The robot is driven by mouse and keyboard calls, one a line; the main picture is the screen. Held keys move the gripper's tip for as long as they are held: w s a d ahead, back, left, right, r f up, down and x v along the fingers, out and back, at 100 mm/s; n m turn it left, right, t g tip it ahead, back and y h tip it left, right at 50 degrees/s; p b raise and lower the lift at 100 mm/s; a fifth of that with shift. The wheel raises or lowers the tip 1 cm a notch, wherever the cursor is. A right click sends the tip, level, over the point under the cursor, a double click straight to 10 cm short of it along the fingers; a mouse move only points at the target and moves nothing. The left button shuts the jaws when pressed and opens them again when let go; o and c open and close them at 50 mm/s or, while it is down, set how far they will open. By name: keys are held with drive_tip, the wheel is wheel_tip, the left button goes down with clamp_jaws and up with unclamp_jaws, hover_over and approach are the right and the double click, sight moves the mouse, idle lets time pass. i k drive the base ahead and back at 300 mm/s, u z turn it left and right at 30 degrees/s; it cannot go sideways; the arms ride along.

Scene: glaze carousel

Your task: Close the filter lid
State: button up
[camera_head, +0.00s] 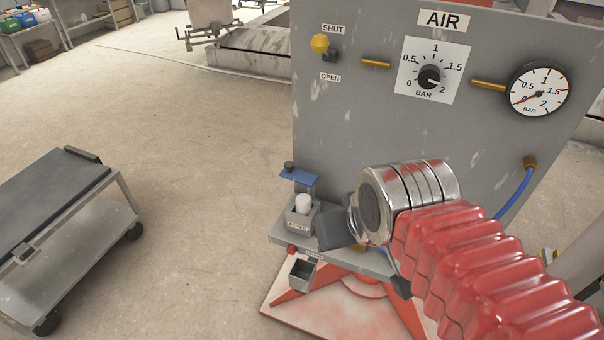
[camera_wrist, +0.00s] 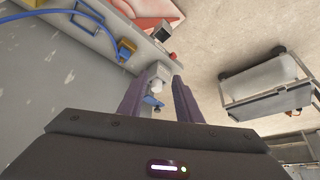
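The filter (camera_head: 300,222) is a small grey box with a label, on the shelf at the foot of the air panel. A white filter element (camera_head: 303,203) sticks up from it. The blue lid (camera_head: 298,175) stands raised behind and above the element, so it is open. In the wrist view the white element (camera_wrist: 127,84), the box (camera_wrist: 158,70) and the blue lid (camera_wrist: 153,101) show around and between my fingers. My gripper (camera_wrist: 158,78) is open and empty, pointing towards the filter. In the head view my wrist hides much of it, to the right of the filter.
The grey panel (camera_head: 330,130) carries a yellow-knobbed valve (camera_head: 320,43), a regulator dial (camera_head: 430,77) and a gauge (camera_head: 539,90). A blue hose (camera_head: 515,193) runs down at the right. A small open bin (camera_head: 302,272) sits below the shelf. A cart (camera_head: 60,220) stands left; floor between is clear.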

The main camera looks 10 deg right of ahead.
sight(308, 179)
drive_tip(key=k, duration=1.35)
drive_tip(key=u, duration=0.55)
drive_tip(key=i, duration=0.95)
drive_tip(key=u, duration=0.4)
drive_tip(key=i, duration=0.9)
drive_tip(key=z, duration=0.4)
